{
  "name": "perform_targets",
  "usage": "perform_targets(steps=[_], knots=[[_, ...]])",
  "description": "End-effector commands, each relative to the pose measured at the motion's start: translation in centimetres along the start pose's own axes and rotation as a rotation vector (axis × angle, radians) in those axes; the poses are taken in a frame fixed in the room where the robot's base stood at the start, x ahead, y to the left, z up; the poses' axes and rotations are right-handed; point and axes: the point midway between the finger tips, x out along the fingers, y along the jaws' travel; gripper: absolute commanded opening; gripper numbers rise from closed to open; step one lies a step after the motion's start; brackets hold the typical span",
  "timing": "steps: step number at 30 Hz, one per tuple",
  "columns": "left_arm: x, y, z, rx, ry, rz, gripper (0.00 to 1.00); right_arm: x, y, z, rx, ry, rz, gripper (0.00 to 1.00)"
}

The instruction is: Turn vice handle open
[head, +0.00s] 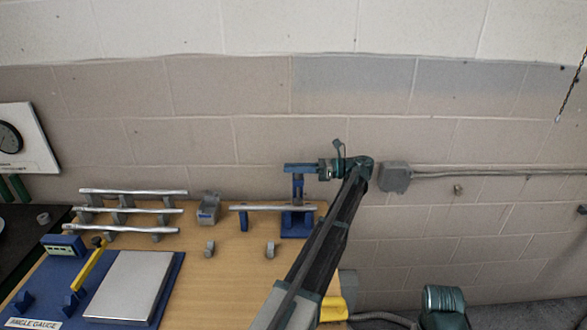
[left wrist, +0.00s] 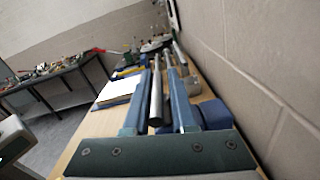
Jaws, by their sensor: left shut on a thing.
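The blue vice (head: 298,226) stands at the right end of the wooden bench, by the wall, with a narrow upright above its base. A silver bar (head: 262,208) runs through or just in front of the vice and out to the left. My left gripper (head: 290,168) is at the top of the vice, its blue fingers pointing left and shut on the vice handle, which is mostly hidden by the fingers. In the left wrist view the fingers (left wrist: 158,62) reach away from the green palm, with a silver rod (left wrist: 156,100) showing between them. My right gripper is not in view.
The block wall (head: 225,130) is close behind the bench, with a grey box (head: 393,177) and conduit at right. Silver bars on a rack (head: 125,211), a grey block (head: 209,207) and a blue gauge board (head: 170,290) lie left. Bare wood (head: 230,285) shows in front.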

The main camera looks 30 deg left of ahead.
Motion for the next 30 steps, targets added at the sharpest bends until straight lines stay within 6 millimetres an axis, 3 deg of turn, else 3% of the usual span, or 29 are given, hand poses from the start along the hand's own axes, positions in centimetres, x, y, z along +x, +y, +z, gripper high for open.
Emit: perform_targets(steps=[5,6,10,23,30], knots=[[0.07,0.52,-0.33,0.004,0.009,0.007,0.00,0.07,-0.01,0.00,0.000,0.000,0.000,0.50],[0.07,0.53,-0.34,0.004,0.009,0.007,0.26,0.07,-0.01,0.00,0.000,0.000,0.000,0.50],[0.07,0.49,-0.30,0.003,0.007,0.006,0.46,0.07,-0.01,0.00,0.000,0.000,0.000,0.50],[0.08,0.39,-0.16,0.001,0.000,-0.014,0.46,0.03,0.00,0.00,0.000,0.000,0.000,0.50],[0.26,0.55,-0.18,0.001,-0.039,-0.205,0.46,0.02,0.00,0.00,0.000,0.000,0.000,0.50]])
